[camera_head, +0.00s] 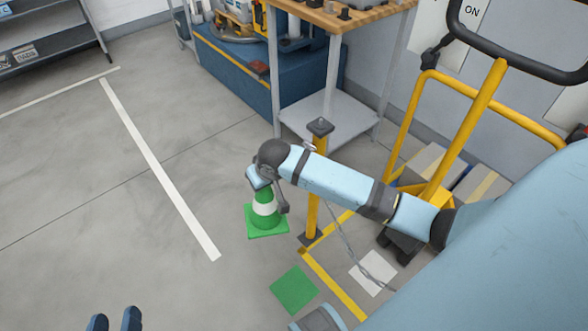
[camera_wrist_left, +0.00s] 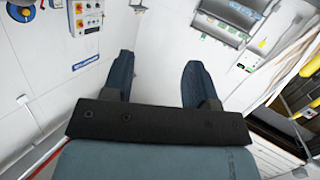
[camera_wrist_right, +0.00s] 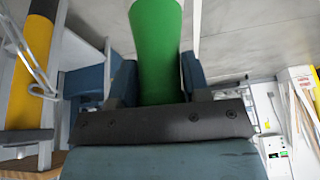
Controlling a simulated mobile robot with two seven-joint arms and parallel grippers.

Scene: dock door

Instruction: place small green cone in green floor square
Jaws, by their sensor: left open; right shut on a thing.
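The small green cone (camera_head: 267,222) has a white band and a square base. In the head view it is upright, left of and beyond the green floor square (camera_head: 294,290); whether its base touches the floor I cannot tell. My right gripper (camera_head: 260,180) is shut on its upper part and hides the tip. In the right wrist view the green cone (camera_wrist_right: 158,50) fills the space between both fingers. The green floor square is bare. My left gripper (camera_head: 114,320) is open and empty at the bottom left; its spread fingers also show in the left wrist view (camera_wrist_left: 158,80).
A white floor square (camera_head: 373,272) lies right of the green one, across a yellow floor line (camera_head: 335,285). A yellow post (camera_head: 313,215) stands close right of the cone. A yellow-framed cart (camera_head: 430,165) and a wooden-topped bench (camera_head: 340,15) are behind. The left floor is clear.

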